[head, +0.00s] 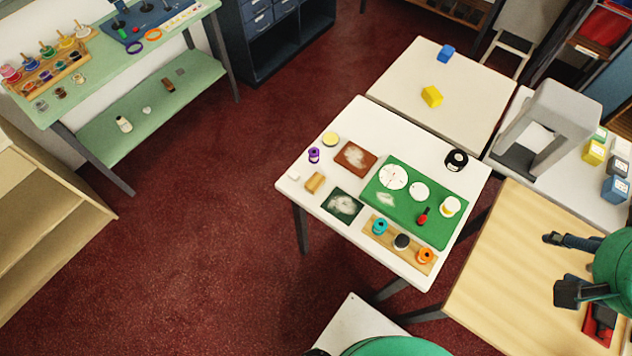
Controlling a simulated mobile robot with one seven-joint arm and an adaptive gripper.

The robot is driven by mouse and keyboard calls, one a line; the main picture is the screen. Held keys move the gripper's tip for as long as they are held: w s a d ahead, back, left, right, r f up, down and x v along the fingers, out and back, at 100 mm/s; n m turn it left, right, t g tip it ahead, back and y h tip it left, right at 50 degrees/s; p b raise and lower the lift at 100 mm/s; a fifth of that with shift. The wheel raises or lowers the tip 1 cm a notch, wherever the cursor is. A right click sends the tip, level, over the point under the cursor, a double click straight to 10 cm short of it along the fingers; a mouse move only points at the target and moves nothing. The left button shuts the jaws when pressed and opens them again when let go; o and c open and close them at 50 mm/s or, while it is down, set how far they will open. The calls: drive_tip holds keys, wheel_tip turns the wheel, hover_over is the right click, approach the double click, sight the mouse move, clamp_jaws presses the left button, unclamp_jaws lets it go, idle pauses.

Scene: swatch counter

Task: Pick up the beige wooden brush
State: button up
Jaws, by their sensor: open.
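A small beige wooden block-shaped item (315,183), which looks like the brush, lies near the left edge of the white table (300,217). Its bristles are too small to make out. My gripper (557,266) is at the right edge of the head view, over the light wooden table. Its two dark fingers are spread apart with nothing between them. It is well to the right of the beige item and apart from it.
Around the beige item are a white block (294,176), a purple spool (314,155), a brown swatch (356,157) and a dark green swatch (342,206). A green mat (440,184) and a wooden spool rack (400,251) lie to the right. Red floor is open on the left.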

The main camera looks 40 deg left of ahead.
drive_tip(key=o, duration=0.6)
drive_tip(key=w+a+f+m+g+y+p, duration=0.1)
drive_tip(key=w+a+f+m, duration=0.2)
drive_tip(key=a, duration=0.6)
drive_tip(key=w+a+f+m+g+y, duration=0.1)
drive_tip(key=w+a+f+m+y, duration=0.2)
drive_tip(key=a, duration=0.5)
drive_tip(key=w+a+f+m+g+p, duration=0.15)
drive_tip(key=w+a+f, duration=0.25)
drive_tip(key=a, duration=0.5)
drive_tip(key=s+a+f+m+g, duration=0.1)
drive_tip(key=s+a+f+m, duration=0.1)
drive_tip(key=a+f+m, duration=0.3)
drive_tip(key=s+a+f+m+g+p, duration=0.1)
drive_tip(key=s+a+f+m, duration=0.2)
drive_tip(key=a+f, duration=1)
drive_tip(key=shift+s+a+f+m, duration=0.2)
drive_tip(key=shift+a+f+m, duration=0.05)
drive_tip(key=shift+a+m, duration=1)
